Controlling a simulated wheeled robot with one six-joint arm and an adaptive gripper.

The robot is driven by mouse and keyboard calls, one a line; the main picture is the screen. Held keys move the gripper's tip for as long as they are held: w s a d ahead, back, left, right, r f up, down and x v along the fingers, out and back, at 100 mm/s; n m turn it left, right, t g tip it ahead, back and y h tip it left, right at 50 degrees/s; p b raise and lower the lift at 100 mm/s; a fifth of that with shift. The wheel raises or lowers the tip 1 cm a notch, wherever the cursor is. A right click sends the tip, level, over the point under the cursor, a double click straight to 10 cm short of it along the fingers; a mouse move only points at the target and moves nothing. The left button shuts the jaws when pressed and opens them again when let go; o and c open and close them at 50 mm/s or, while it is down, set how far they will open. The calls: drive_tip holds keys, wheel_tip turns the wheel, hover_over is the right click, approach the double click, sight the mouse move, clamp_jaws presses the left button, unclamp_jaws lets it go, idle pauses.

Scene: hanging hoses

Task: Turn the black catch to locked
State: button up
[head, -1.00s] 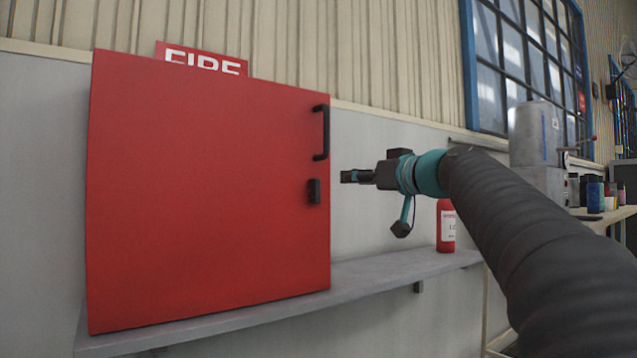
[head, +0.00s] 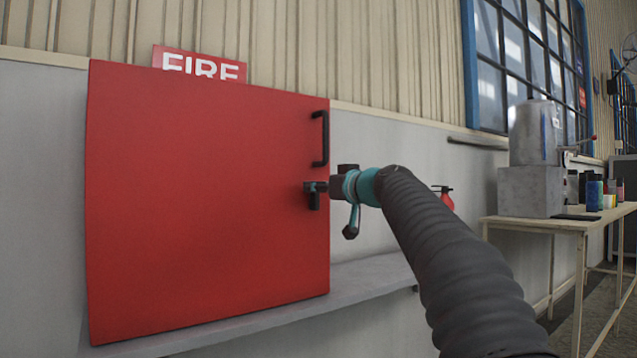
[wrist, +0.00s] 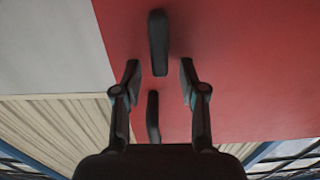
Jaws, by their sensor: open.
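The black catch (head: 314,201) is a small upright bar on the red cabinet door (head: 200,190), near its right edge and below the black handle (head: 321,138). My gripper (head: 311,187) is open at the top of the catch and partly covers it. In the wrist view, which is upside down, the catch (wrist: 158,42) stands upright, with its near end between the fingertips of my gripper (wrist: 159,68). A finger lies on each side, with a gap to the catch.
The handle (wrist: 153,117) also shows between the fingers in the wrist view. A grey shelf (head: 370,275) runs under the cabinet. A red extinguisher (head: 445,197) stands behind my arm. A table (head: 560,222) with a machine and several containers is at the right.

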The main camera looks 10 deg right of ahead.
drive_tip(key=shift+w+a, duration=0.2)
drive_tip(key=shift+w, duration=0.1)
drive_tip(key=shift+c, duration=0.3)
clamp_jaws()
drive_tip(key=m, duration=0.6)
drive_tip(key=w+d+f+m+p, duration=0.1)
drive_tip(key=m, duration=0.5)
drive_tip(key=d+f+m+p, duration=0.1)
drive_tip(key=m, duration=0.4)
drive_tip(key=shift+w+d+f+m, duration=0.15)
drive_tip(key=shift+f+m, duration=0.1)
drive_tip(key=shift+m, duration=0.15)
idle(0.4)
